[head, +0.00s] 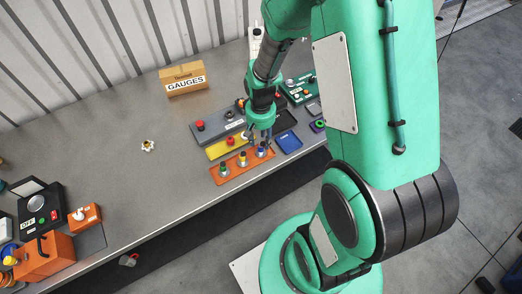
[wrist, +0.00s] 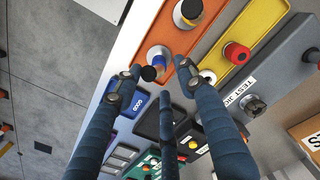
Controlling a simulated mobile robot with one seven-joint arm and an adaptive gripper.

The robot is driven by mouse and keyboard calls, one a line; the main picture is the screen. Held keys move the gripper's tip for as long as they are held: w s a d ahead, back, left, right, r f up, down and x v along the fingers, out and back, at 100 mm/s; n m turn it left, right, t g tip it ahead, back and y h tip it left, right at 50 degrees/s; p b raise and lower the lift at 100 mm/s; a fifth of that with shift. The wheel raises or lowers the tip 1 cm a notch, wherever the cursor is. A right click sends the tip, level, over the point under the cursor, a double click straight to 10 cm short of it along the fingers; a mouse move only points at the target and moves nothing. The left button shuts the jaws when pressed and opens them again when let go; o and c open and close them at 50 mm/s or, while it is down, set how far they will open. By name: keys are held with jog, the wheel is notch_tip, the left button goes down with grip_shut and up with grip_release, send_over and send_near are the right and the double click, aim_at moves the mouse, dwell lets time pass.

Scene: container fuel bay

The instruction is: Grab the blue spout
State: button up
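The blue spout (head: 261,150) stands at the right end of an orange tray (head: 230,172) on the bench. In the wrist view the blue spout (wrist: 159,60) has a pale collar and a black tip, and sits on the orange tray (wrist: 160,33). My gripper (head: 260,137) is over that end of the tray. In the wrist view its fingers (wrist: 157,70) are spread, one on each side of the spout, with a third finger below. I see a gap between the fingers and the spout; contact cannot be told for sure.
A yellow panel (head: 216,150) with a red button lies behind, and a blue tray (head: 289,142) to the right. A GAUGES box (head: 184,82) stands at the back. The bench's middle left is mostly clear.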

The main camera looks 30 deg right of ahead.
aim_at(261, 146)
jog(key=shift+f, duration=2.6)
jog(key=shift+c, duration=0.5)
grip_shut()
